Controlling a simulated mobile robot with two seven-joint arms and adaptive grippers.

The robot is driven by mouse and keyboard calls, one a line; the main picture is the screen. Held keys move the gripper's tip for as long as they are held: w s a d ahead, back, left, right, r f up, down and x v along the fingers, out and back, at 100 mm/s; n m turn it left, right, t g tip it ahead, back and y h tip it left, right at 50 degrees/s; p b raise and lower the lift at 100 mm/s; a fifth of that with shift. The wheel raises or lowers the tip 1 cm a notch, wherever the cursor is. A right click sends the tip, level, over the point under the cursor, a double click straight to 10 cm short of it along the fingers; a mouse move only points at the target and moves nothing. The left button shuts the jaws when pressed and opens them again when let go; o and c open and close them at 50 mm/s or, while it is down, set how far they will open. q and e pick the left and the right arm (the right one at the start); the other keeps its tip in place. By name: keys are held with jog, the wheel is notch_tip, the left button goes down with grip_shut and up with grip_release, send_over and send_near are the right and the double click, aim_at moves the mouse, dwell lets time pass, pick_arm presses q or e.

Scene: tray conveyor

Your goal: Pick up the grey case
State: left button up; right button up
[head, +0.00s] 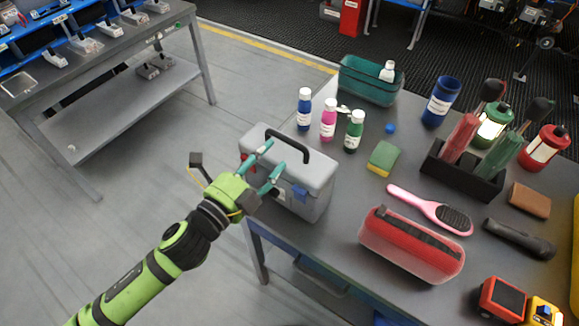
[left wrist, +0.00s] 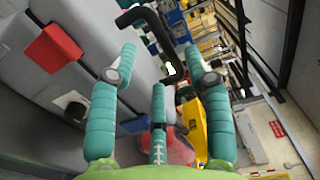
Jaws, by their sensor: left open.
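The grey case (head: 312,192) stands upright at the left edge of the grey table in the head view. It has a black handle (head: 290,142) on its lid, a blue latch and a red latch. My left gripper (head: 268,160) is open, its teal fingers in front of the case's near left side, close to the lid. In the left wrist view the case (left wrist: 85,80) fills the left side, with its red latch (left wrist: 52,48). The handle (left wrist: 148,25) appears beyond and between the fingertips, and the space between the fingers is empty. Whether a finger touches the case is unclear.
Several bottles, one of them blue (head: 304,108), stand just behind the case. A green bin (head: 371,82) is at the back. A sponge (head: 383,157), pink brush (head: 430,209) and red pencil case (head: 411,245) lie to the right. Floor is open at left.

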aim_at(287, 139)
pick_arm(q)
jog(key=p+x, duration=0.1)
jog(key=x, duration=0.1)
jog(key=p+x, duration=0.1)
jog(key=x, duration=0.2)
jog(key=shift+d+r, duration=0.2)
jog(key=shift+d, duration=0.25)
jog(key=shift+w+d+f, duration=0.1)
jog(key=shift+w+d, duration=0.2)
jog(key=shift+w, duration=0.05)
grip_shut()
